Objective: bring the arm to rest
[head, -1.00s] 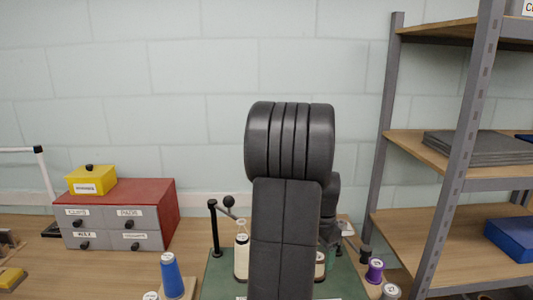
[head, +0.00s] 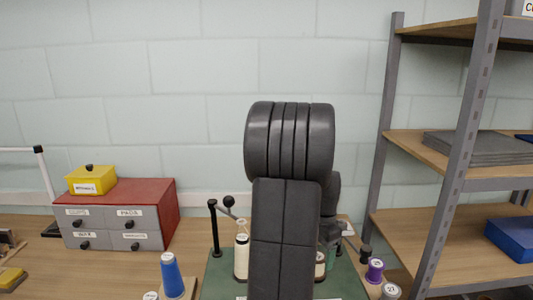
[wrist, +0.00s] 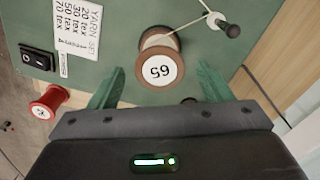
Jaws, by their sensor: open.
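My gripper (wrist: 160,92) shows in the wrist view with its two green fingers spread apart and nothing between the tips. A brown spool marked 65 (wrist: 160,60) stands on the green board (wrist: 115,45), just beyond the fingertips and apart from them. A pale thread runs from the spool toward a black-knobbed post (wrist: 229,28). In the head view my own arm stands upright in the middle and hides my gripper and much of the green board (head: 217,272).
A red spool (wrist: 49,102), a black switch (wrist: 37,58) and a yarn label (wrist: 78,27) lie left in the wrist view. The head view shows a red-topped drawer box (head: 120,215), a yellow box (head: 91,181), a blue cone (head: 170,275), a purple spool (head: 375,270) and shelving (head: 468,150).

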